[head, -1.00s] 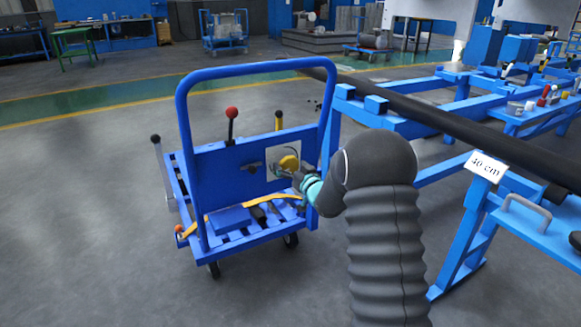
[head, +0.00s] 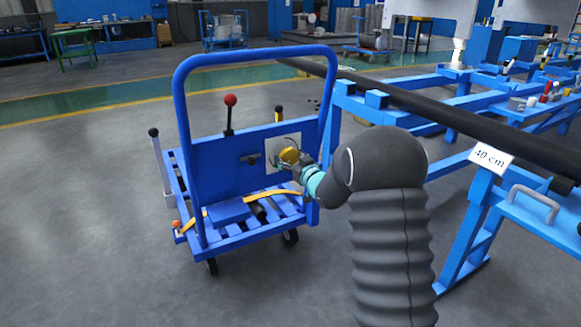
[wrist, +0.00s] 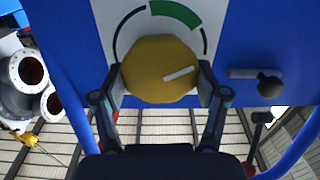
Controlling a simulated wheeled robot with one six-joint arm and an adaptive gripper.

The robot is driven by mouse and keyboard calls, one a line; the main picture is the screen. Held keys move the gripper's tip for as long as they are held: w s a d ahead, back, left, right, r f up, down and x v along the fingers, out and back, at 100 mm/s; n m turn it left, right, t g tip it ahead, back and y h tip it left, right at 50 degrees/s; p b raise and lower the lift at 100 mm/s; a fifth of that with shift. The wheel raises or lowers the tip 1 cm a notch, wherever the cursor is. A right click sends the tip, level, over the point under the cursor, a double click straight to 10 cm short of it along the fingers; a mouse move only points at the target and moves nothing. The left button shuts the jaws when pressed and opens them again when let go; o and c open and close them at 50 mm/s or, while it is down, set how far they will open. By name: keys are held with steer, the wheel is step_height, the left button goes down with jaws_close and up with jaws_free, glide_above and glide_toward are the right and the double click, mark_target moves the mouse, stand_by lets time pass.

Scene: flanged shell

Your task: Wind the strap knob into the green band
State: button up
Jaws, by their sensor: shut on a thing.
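The strap knob (wrist: 160,70) is a yellow, many-sided knob with a white pointer line. In the wrist view the line points right and slightly up. Behind it is a pale dial plate (wrist: 108,20) with a thin black arc and the green band (wrist: 177,12) at the top, slightly right of centre. The pointer lies outside the green band, clockwise of it. My gripper (wrist: 160,84) is shut on the knob, one finger at each side. The knob also shows in the head view (head: 289,155), on the cart's blue panel, with my gripper (head: 303,164) at its right.
The blue cart (head: 252,57) carries a red-topped lever (head: 230,101) and an orange strap (head: 235,205) across its slatted deck. A small black handle (wrist: 267,83) sits beside the dial. A blue frame with a dark pipe (head: 440,115) stands right of my arm.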

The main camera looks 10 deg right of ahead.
steer(key=n+b, duration=0.1)
steer(key=b, duration=0.1)
steer(key=n+b, duration=0.3)
steer(key=b, duration=0.1)
steer(key=shift+a+f+n, duration=0.1)
steer(key=shift+f+n, duration=0.15)
steer(key=shift+n, duration=0.05)
steer(key=shift+r+n+b, duration=0.25)
steer(key=shift+n+b, duration=0.35)
steer(key=shift+n, duration=1.2)
steer(key=o, duration=1.2)
steer(key=shift+a, duration=0.15)
steer(key=shift+c, duration=0.2)
steer(key=shift+s, duration=0.1)
